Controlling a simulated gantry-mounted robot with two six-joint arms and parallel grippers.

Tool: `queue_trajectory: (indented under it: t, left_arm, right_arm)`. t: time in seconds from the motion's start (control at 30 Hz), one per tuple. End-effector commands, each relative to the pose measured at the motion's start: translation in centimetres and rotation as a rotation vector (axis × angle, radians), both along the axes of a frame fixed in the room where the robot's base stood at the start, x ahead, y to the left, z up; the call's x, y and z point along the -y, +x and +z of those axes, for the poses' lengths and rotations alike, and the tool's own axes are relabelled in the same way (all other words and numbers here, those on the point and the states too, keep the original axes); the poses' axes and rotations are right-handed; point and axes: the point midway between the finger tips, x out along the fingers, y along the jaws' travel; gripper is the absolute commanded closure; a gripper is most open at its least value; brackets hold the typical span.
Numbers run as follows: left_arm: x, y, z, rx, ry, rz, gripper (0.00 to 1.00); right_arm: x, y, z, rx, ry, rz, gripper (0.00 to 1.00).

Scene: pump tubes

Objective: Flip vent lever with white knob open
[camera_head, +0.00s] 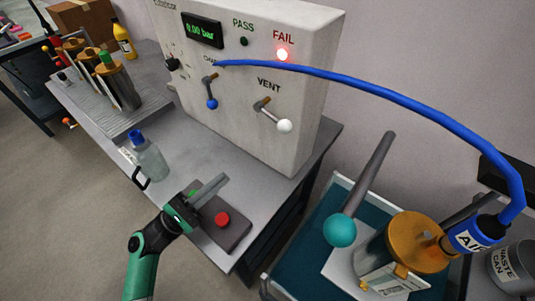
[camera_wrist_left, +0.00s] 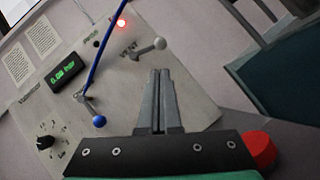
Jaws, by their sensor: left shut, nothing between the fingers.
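The vent lever with a white knob (camera_head: 285,126) is on the front of the light test panel (camera_head: 230,90), under the word VENT. It points down and to the right in the head view. It also shows in the left wrist view (camera_wrist_left: 160,43). My left gripper (camera_head: 222,180) is shut and empty. It is below and left of the white knob, apart from it, above the bench by the red button. In the left wrist view its closed fingers (camera_wrist_left: 161,75) point toward the panel. My right gripper is not in view.
A blue-knobbed lever (camera_head: 212,103) is left of the vent lever. A blue hose (camera_head: 400,95) arches right from the panel to a brass-topped pump (camera_head: 415,242). A red button (camera_head: 222,219) and a clear bottle (camera_head: 150,158) are near my left gripper. The FAIL light (camera_head: 283,55) is lit red.

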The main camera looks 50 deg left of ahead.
Motion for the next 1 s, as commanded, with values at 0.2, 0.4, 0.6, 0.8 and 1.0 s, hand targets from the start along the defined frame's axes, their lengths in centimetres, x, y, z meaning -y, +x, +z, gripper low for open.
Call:
queue_trajectory:
  t: [0.2,0.4,0.6,0.8,1.0]
  left_arm:
    - [0.1,0.6,1.3,0.0,-0.001,-0.005,1.0]
    - [0.5,2.1,2.6,-0.002,-0.002,-0.007,1.0]
    - [1.4,5.8,3.4,0.004,0.007,-0.008,1.0]
    - [2.2,9.4,5.4,0.005,0.005,-0.006,1.0]
    - [2.6,11.6,6.6,0.002,0.004,-0.003,1.0]
  right_arm:
    - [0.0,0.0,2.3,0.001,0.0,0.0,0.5]
    - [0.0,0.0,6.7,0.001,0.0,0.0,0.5]
    - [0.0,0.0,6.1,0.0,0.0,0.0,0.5]
    - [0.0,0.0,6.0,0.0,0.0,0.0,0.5]
    - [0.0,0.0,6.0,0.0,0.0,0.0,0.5]
